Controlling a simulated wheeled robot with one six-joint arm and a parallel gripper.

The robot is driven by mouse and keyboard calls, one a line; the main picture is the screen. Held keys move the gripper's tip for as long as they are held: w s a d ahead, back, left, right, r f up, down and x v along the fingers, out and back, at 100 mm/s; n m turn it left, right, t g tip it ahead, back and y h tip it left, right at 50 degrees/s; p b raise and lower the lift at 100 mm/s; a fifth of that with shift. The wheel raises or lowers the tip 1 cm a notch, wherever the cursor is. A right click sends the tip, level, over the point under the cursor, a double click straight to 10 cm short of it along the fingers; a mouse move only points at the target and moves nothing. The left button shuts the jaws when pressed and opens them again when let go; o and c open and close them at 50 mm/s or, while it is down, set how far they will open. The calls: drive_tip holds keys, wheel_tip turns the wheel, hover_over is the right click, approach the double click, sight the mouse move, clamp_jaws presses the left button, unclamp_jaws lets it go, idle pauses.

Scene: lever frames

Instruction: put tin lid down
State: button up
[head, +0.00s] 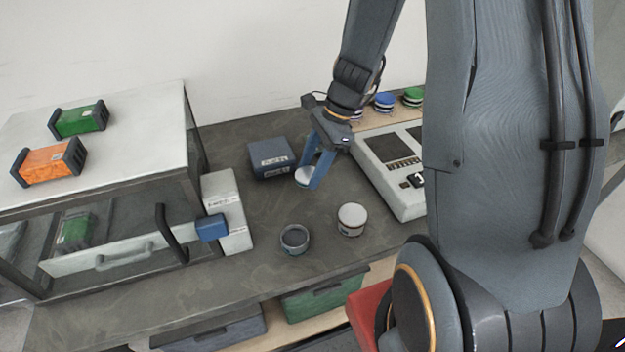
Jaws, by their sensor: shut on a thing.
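My gripper (313,172) has blue fingers and points down over the dark worktop, shut on the pale tin lid (302,177). The fingers partly hide the lid, and I cannot tell whether it touches the worktop. An open tin (294,240) with a dark inside stands upright in front of it, towards the front edge. Another round tin (351,219) with a white top stands to the right of the open tin.
A dark blue box (271,158) stands just left and behind my gripper. A pale device panel (393,172) lies to the right. A glass-fronted cabinet (110,130) fills the left side.

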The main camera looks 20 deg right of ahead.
drive_tip(key=shift+f, duration=1.9)
drive_tip(key=shift+f, duration=0.1)
drive_tip(key=o, duration=1)
drive_tip(key=b+v, duration=0.1)
drive_tip(key=v, duration=1.1)
drive_tip(key=s+a+f+n+h, duration=0.1)
drive_tip(key=s+a+n+h, duration=0.3)
drive_tip(key=s+n, duration=0.8)
drive_tip(key=shift+a+f+n+t, duration=0.25)
drive_tip(key=shift+a+n, duration=0.4)
drive_tip(key=shift+n, duration=2.45)
